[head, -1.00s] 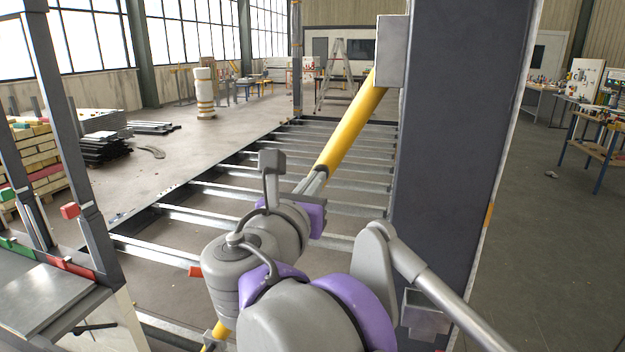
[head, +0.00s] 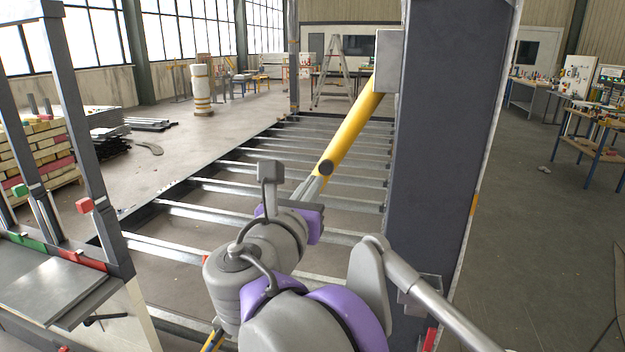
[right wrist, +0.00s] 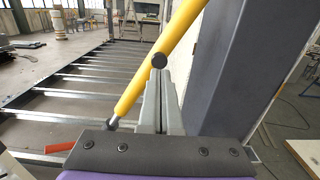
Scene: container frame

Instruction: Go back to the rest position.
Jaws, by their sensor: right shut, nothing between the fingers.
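My right gripper (head: 315,187) is in the middle of the head view, its narrow grey fingers pointing forward. The fingers are together and empty; they also show in the right wrist view (right wrist: 160,98). A yellow diagonal brace (head: 352,128) runs down from a grey bracket (head: 389,62) on the dark column (head: 440,150). In the right wrist view the brace (right wrist: 178,42) passes behind the fingers. A dark round knob (head: 325,167) shows at the fingertips against the brace; I cannot tell whether they touch. My left gripper is out of view.
Grey frame crossbars (head: 240,190) span the floor ahead. The dark column stands close on the right of my arm. At left are uprights (head: 80,140) and a grey tray (head: 45,290). A stepladder (head: 333,75) and workbenches (head: 590,140) stand farther back. Floor right of the column is largely clear.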

